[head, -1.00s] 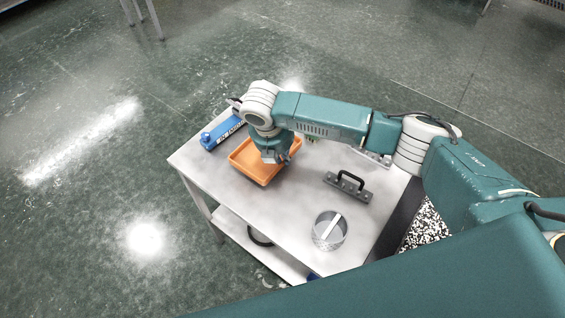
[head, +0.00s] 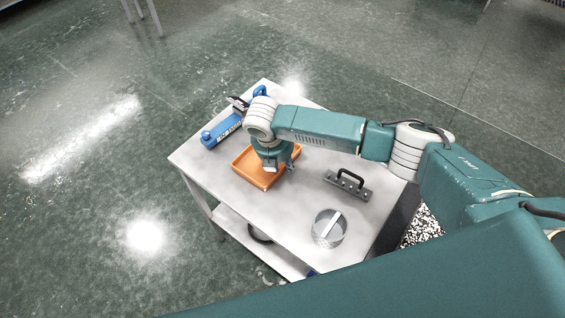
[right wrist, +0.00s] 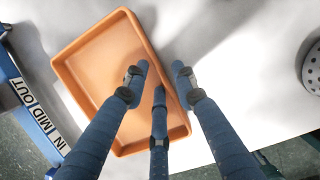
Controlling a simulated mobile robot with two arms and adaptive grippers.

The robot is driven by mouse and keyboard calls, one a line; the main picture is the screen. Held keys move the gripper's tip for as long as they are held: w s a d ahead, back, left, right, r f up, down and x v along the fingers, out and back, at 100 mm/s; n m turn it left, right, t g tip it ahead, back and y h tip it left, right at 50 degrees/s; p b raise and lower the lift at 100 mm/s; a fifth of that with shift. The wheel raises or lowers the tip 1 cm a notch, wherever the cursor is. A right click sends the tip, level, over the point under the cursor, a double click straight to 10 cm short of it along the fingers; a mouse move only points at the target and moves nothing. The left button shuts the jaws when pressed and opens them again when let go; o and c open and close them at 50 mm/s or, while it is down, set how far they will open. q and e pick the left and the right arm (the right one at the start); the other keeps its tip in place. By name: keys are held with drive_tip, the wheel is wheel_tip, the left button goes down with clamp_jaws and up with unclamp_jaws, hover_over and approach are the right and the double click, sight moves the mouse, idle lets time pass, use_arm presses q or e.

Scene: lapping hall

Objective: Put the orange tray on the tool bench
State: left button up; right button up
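The orange tray (head: 263,183) is shallow and rectangular. It appears to sit flat on the pale bench top (head: 215,180), near the far left part. My right gripper (head: 272,168) is above the tray's right side in the head view. The right wrist view shows the gripper (right wrist: 160,70) with its fingers apart, near the right wall of the tray (right wrist: 95,60). One finger is over the inside and another over the outer side, and no clear grip on the wall shows. Part of the tray is hidden by my gripper. My left gripper is not in view.
A black-handled plate tool (head: 349,183) and a grey round container (head: 329,229) stand to the right. Clear bench top lies in front of the tray.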

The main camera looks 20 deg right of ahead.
drive_tip(key=b+v, duration=0.1)
drive_tip(key=v, duration=1.1)
drive_tip(key=shift+r, duration=0.15)
idle(0.8)
